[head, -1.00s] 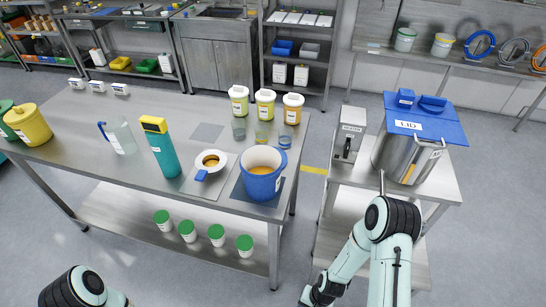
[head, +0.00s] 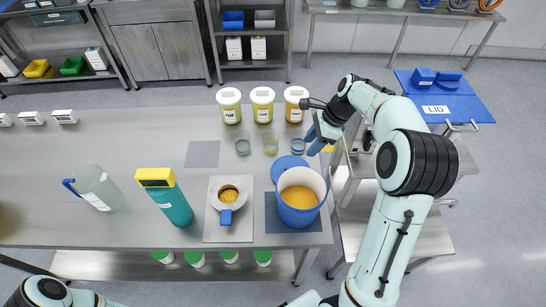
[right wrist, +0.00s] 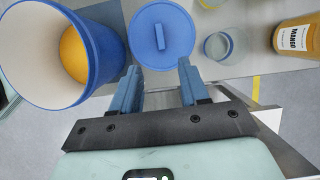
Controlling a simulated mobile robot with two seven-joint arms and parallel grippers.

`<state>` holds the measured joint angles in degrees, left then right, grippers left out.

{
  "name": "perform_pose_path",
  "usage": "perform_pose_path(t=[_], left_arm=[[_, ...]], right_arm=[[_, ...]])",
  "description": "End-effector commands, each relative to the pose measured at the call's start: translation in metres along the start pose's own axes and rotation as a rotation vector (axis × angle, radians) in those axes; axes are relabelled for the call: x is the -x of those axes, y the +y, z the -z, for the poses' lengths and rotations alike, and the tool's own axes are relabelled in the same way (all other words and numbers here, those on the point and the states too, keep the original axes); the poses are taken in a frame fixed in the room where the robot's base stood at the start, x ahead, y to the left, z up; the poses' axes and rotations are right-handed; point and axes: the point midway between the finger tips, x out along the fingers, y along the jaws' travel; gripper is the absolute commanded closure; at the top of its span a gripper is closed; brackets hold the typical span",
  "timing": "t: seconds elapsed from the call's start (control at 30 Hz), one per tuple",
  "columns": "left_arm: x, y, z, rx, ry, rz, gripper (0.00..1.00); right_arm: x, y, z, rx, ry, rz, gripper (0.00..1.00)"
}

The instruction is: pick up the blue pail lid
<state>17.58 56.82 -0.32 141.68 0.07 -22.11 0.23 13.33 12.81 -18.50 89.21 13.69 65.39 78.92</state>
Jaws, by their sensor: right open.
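The blue pail lid (head: 288,166) is a round disc lying on the steel table just behind the blue pail (head: 299,214), which partly hides it. In the right wrist view the lid (right wrist: 174,24) shows a raised bar handle across its middle. The pail (right wrist: 108,30) is beside it at left and holds orange contents. My right gripper (right wrist: 159,76) is open and empty, its two blue fingers pointing toward the lid with a gap left. In the head view the right gripper (head: 316,139) is at the table's right edge, right of the lid. My left gripper is out of view.
A grey plate (head: 202,154) lies flat.

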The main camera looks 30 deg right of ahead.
Motion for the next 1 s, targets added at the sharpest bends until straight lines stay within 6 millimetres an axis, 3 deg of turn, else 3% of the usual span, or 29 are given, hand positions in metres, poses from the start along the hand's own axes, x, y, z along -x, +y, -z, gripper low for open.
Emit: perform_pose_path(t=[0.13,0.43,0.73,1.0], left_arm=[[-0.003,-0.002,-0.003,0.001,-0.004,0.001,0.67],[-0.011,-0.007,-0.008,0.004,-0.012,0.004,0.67],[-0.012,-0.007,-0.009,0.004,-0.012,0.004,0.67],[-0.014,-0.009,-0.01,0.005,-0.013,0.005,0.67]], right_arm=[[-0.004,0.001,0.001,-0.017,-0.003,-0.001,0.55],[-0.06,0.001,0.001,-0.016,-0.003,-0.003,0.55],[-0.085,0.001,0.0,-0.015,-0.004,-0.001,0.55],[-0.123,0.0,0.0,-0.014,-0.003,0.0,0.55]])
